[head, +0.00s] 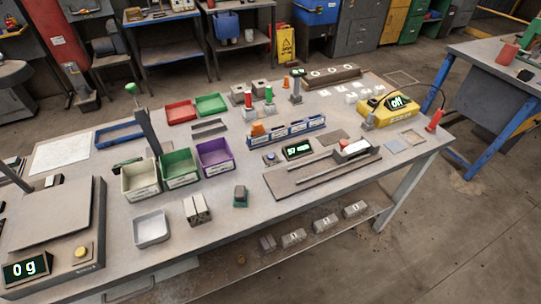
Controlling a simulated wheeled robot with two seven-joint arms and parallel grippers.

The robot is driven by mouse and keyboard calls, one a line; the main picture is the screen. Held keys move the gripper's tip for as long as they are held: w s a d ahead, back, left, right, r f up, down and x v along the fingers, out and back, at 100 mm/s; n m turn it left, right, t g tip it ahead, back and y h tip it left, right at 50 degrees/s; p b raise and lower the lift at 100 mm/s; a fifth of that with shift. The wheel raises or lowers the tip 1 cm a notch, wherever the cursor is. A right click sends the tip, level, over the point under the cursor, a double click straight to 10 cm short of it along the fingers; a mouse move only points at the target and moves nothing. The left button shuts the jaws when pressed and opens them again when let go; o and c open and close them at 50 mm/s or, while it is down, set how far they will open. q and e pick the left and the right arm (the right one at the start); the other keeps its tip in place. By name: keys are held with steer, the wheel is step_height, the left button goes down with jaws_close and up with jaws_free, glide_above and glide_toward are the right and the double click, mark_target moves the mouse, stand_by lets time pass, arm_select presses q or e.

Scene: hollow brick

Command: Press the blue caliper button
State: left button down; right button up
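The caliper (320,174) lies near the right middle of the workbench, a long grey rail on a dark base. Its display (298,149) is a small black box with green digits that look like "97 mm", too small to read surely. A small blue button (269,157) on a grey base sits just left of the display and looks uncovered. A white-topped block (354,148) rests at the far right part of the rail. Neither of my grippers shows in the head view.
The white, green and purple bins (214,156) stand left of the button. A blue rack (287,130) stands behind it. A green-topped post (143,122) rises behind the bins. A scale (50,220) fills the front left. The bench (285,219) is bare in front of the caliper.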

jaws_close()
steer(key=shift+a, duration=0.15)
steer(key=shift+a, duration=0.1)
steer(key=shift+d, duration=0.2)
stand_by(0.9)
